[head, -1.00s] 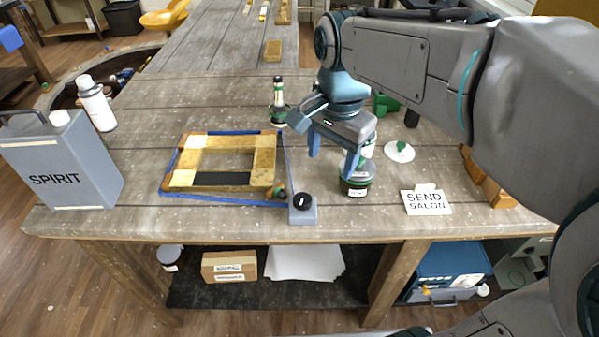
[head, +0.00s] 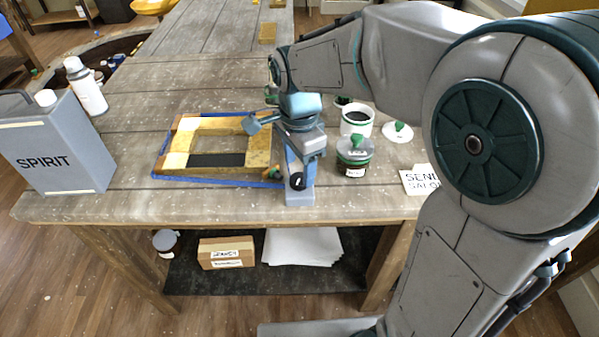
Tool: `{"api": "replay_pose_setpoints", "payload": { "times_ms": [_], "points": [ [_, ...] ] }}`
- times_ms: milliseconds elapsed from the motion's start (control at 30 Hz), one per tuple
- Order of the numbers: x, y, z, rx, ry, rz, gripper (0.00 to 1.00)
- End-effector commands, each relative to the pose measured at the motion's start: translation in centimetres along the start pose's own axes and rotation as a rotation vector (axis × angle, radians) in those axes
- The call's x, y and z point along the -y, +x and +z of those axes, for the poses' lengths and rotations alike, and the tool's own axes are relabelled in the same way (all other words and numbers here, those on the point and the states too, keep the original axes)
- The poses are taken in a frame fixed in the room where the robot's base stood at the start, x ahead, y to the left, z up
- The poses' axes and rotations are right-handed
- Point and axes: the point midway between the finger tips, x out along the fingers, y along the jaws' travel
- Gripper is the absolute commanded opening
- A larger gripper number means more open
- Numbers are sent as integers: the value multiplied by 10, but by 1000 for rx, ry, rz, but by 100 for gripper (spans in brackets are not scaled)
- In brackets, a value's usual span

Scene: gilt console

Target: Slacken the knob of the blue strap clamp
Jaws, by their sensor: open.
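The blue strap clamp's grey block (head: 298,198) sits near the table's front edge, with a black knob (head: 297,181) on it. Its blue strap (head: 215,181) runs around a rectangular frame (head: 250,157) of gilt, bare and black pieces to the left. My gripper (head: 299,174) is open, pointing down over the clamp block, with its blue fingers at the knob, apparently one on either side. The fingers partly hide the block, and I cannot tell whether they touch the knob.
A grey SPIRIT can (head: 62,150) and a white spray can (head: 86,88) stand at the left. Right of my gripper are a green-lidded jar (head: 354,158), an open white pot (head: 357,122) and a SEND SALON card (head: 417,181). The table's front strip is clear.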

Motion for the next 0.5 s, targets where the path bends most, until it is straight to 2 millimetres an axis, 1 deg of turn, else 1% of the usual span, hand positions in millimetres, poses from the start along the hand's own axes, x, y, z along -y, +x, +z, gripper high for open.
{"api": "replay_pose_setpoints", "payload": {
  "times_ms": [33,200,300,500],
  "points": [
    [-1,9,0,1,0,4,59],
    [0,27,0,0,0,1,59],
    [0,31,0,0,0,0,59],
    [0,32,0,0,0,-1,59]
  ]
}}
